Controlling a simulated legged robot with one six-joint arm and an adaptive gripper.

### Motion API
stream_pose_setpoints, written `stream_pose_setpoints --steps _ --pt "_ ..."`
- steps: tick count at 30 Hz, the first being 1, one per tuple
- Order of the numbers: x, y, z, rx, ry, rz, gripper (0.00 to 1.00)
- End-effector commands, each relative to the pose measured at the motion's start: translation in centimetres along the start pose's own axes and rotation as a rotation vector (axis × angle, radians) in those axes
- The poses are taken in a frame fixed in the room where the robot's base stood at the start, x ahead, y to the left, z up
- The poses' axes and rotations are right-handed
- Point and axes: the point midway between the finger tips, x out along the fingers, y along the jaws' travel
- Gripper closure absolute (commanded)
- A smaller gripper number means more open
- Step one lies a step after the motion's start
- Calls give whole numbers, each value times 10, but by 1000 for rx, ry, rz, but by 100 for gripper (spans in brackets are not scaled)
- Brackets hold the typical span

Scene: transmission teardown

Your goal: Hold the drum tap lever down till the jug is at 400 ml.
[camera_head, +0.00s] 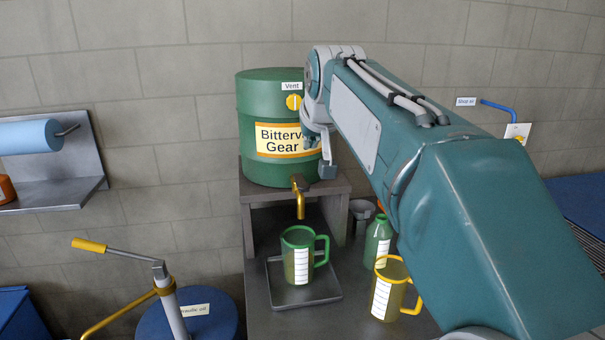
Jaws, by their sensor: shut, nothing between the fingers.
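The green jug (289,262) with a white scale strip stands upright on a tray (308,299) below the spout. The liquid level cannot be read, and no stream shows clearly. My gripper (327,171) is shut and empty, just right of and above the tap, in front of the drum. Whether it touches the lever cannot be told.
A yellow jug (382,305), a green bottle (378,238) and a grey funnel (361,209) stand right of the tray. A yellow vent knob (293,102) is on the drum. A blue drum with a hand pump (166,285) stands lower left. My arm hides the right side.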

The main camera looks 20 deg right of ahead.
Motion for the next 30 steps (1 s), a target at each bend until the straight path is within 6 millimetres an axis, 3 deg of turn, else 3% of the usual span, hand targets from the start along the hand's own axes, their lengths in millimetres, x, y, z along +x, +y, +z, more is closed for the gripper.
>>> stream_pose_setpoints --steps 5,18,24,30 --pt "20 0 1 0 -5 0 100" --pt "103 0 2 0 -6 0 100" --pt "121 0 22 0 -3 0 100" --pt "127 0 29 0 -1 0 100"
